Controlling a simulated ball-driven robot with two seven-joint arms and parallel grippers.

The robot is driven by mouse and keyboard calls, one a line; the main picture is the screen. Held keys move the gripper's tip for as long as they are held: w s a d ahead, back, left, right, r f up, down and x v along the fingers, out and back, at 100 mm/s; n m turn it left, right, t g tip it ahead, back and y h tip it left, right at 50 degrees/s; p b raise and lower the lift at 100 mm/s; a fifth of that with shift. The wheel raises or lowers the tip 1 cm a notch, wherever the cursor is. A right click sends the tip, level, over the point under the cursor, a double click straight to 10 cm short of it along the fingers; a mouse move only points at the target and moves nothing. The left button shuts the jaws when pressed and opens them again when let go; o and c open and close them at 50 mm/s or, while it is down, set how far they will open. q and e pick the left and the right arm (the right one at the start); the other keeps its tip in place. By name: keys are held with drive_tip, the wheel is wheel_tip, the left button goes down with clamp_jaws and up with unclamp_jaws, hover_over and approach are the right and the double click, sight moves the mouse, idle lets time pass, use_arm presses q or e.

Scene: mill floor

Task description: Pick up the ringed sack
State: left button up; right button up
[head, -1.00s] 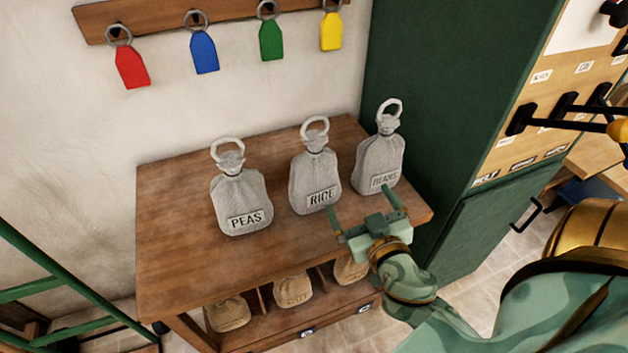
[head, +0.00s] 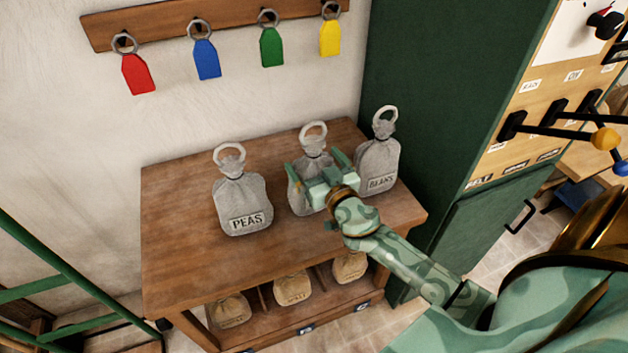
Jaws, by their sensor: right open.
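Three grey sacks, each with a pale ring on top, stand upright on the wooden table. The left one is the PEAS sack (head: 242,203), the middle one is the sack labelled RICE a moment ago (head: 312,142), and the right one is the BEANS sack (head: 378,163). My right gripper (head: 314,167) is open in front of the middle sack, its fingers spread toward the sack's two sides below the ring. It hides the label and much of the front. I cannot tell whether the fingers touch the sack. My left gripper is not in view.
The wooden table (head: 172,225) has free room at its left. Several tan sacks sit in compartments below (head: 292,288). A tall green cabinet (head: 440,90) stands close at the right. Coloured tags hang from a wall rail (head: 165,22). Green rails (head: 60,255) are at lower left.

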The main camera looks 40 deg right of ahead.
drive_tip(key=w, duration=0.3)
drive_tip(key=shift+w+d, duration=0.15)
drive_tip(key=shift+d, duration=0.2)
drive_tip(key=shift+r, duration=0.1)
drive_tip(key=c, duration=1.9)
drive_tip(key=shift+r, duration=0.1)
drive_tip(key=shift+c, duration=1.2)
